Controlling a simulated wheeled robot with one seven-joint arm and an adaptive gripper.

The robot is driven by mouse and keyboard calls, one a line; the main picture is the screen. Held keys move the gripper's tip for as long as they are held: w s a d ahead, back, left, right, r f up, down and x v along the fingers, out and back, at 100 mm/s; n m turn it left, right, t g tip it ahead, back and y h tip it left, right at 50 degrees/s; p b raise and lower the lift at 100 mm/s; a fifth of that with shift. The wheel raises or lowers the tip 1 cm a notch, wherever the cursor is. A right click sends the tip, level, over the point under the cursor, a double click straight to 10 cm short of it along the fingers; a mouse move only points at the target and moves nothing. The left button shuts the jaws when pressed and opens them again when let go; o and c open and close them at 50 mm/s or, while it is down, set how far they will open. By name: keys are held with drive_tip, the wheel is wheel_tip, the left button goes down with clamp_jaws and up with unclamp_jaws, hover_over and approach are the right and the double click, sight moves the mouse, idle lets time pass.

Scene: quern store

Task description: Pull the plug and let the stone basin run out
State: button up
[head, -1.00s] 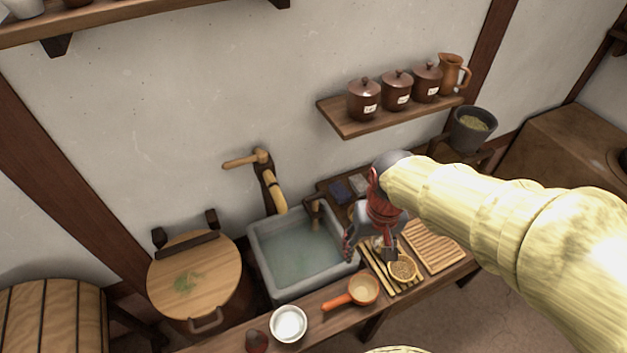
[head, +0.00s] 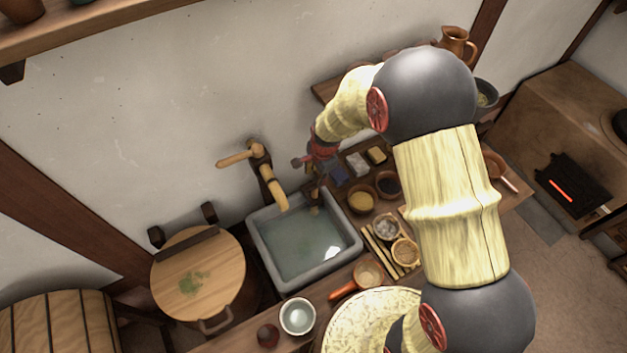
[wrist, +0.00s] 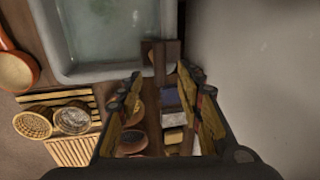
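The grey stone basin (head: 325,271) stands by the wall with greenish water (head: 302,244) in it; part of it also shows in the wrist view (wrist: 102,72). A small wooden post (head: 314,196) stands at its back right corner, seen from above in the wrist view (wrist: 160,60). I cannot make out a plug under the water. My gripper (head: 305,165) is by the wall, above and behind that corner. In the wrist view my gripper (wrist: 160,97) has its fingers spread, with nothing between them; the post lies just beyond the fingertips.
A wooden spout (head: 269,185) rises behind the basin. A lidded tub (head: 225,270) stands left. Bowls, a soap-like block (head: 357,164) and a ladle (head: 345,291) crowd the counter on the right. The wall is close beside my gripper.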

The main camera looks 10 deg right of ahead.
sight(314, 184)
drive_tip(key=shift+w+a+f, duration=0.1)
drive_tip(key=shift+w+f, duration=0.15)
drive_tip(key=shift+f, duration=1)
drive_tip(key=shift+w+a+f, duration=0.1)
drive_tip(key=shift+w+f, duration=0.15)
drive_tip(key=shift+f, duration=1.05)
drive_tip(key=shift+w+a+f, duration=0.1)
drive_tip(key=shift+w+f, duration=0.15)
drive_tip(key=shift+f, duration=1)
drive_tip(key=c, duration=0.3)
clamp_jaws()
drive_tip(key=shift+r, duration=0.1)
